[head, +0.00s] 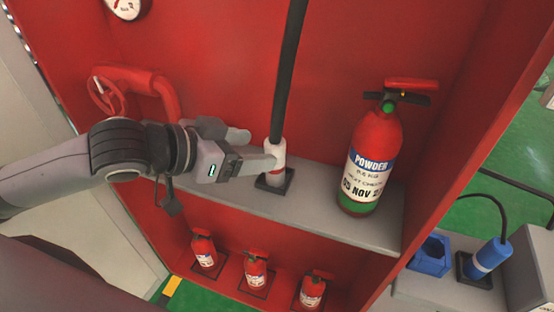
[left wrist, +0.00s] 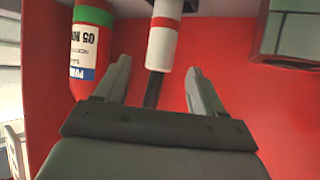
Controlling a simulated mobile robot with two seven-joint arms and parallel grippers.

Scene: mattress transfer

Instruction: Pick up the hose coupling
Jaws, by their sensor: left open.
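The hose coupling (head: 277,160), white with a red band, stands upright on a small black base on the grey shelf, at the end of a black hose. In the left wrist view the coupling (left wrist: 164,42) shows at the top, just beyond and between the fingertips. My left gripper (head: 257,150) is open and comes in from the left at the coupling's height. One finger overlaps the coupling in the head view; I cannot tell whether it touches. My left gripper's fingers also show in the left wrist view (left wrist: 158,68). My right gripper is not in view.
A powder fire extinguisher (head: 374,150) stands on the shelf (head: 320,220) right of the coupling. Three small extinguishers stand below. A red valve wheel (head: 107,95) and pipe are behind my left arm. A blue hose end (head: 488,258) and blue holder (head: 430,256) are at lower right.

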